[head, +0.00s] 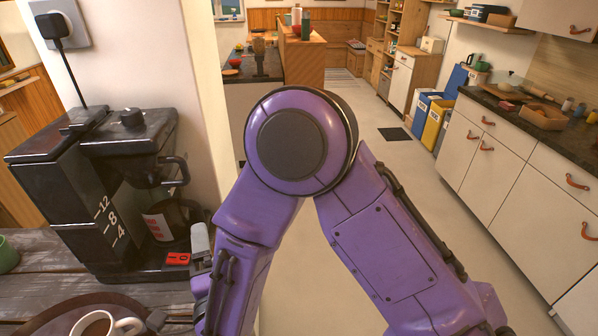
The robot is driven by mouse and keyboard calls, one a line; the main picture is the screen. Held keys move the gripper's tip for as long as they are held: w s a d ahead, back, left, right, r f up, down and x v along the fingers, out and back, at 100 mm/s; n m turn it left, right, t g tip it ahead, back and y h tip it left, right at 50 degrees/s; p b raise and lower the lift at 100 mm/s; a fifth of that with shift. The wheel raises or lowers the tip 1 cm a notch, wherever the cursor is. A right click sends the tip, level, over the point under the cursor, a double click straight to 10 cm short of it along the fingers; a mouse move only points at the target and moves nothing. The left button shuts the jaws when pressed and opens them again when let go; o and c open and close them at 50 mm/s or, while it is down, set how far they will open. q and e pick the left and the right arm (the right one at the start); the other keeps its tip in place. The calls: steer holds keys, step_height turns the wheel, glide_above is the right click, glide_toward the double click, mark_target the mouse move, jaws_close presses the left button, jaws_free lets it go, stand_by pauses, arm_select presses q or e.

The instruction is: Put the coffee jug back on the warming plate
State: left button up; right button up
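The black coffee maker (110,170) stands at the left on a wooden surface, with the scale 4, 8, 12 on its side. The dark coffee jug (186,219), with a white and red label, is upright in its bay below the filter holder (150,170). The jug's base is low over the warming plate area; I cannot tell if it touches. My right arm bends across the middle, and its gripper (201,243) is at the jug's right side, by the handle. One light grey finger shows; its grip on the handle is unclear. My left gripper is out of view.
A red switch (178,259) is on the machine's front base. A white mug of coffee (105,325) stands on a round brown tray (62,309) in front. A green cup (7,254) is at the left edge. A wall edge rises behind the machine.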

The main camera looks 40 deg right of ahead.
steer(key=s+d+f+n+g+y, duration=0.1)
steer(key=s+d+f+n+g, duration=0.25)
steer(key=f, duration=0.45)
steer(key=s+d+f+n+g+y, duration=0.1)
steer(key=s+d+f+n+g, duration=0.2)
steer(key=f, duration=0.5)
steer(key=s+d+f+n+g, duration=0.2)
steer(key=s+d+f+n, duration=0.25)
steer(key=f, duration=0.35)
steer(key=s+d+f+n+g, duration=0.2)
steer(key=s+d+f, duration=0.1)
steer(key=s, duration=0.4)
steer(key=s+d+f+n+g, duration=0.2)
steer(key=s+d+f+g, duration=0.1)
steer(key=s, duration=0.4)
step_height(320, 180, down, 2)
steer(key=shift+d+f, duration=0.1)
steer(key=shift+d, duration=0.5)
steer(key=shift+g, duration=0.25)
